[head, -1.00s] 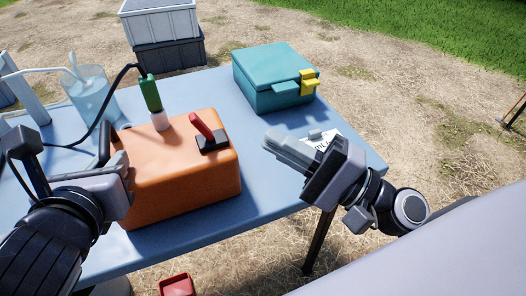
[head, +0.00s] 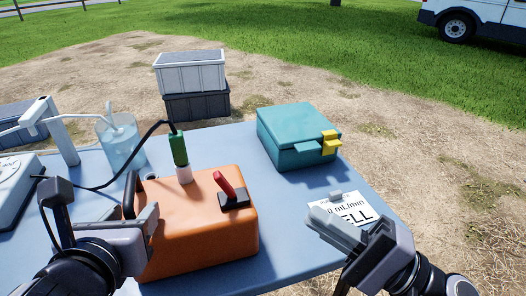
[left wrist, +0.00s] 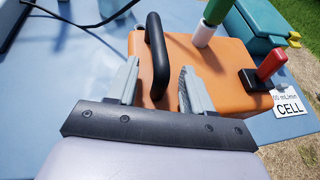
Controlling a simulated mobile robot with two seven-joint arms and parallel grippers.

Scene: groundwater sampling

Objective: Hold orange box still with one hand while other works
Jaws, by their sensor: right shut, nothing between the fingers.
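The orange box (head: 205,240) stands on the blue table, with a red-handled switch (head: 226,186) on top and a black carry handle (left wrist: 156,58) at its left end. My left gripper (head: 148,218) is at that end. In the left wrist view its two fingers (left wrist: 158,82) are apart, one on each side of the black handle, with gaps visible. My right gripper (head: 318,217) is shut and empty, right of the box and beside a white card (head: 345,208) with black lettering. Its fingers partly cover the card.
A green-and-white probe (head: 179,155) with a black cable stands at the back of the box. A clear beaker (head: 121,142) with tubing is at the left. A teal case (head: 300,135) with a yellow latch sits behind right.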

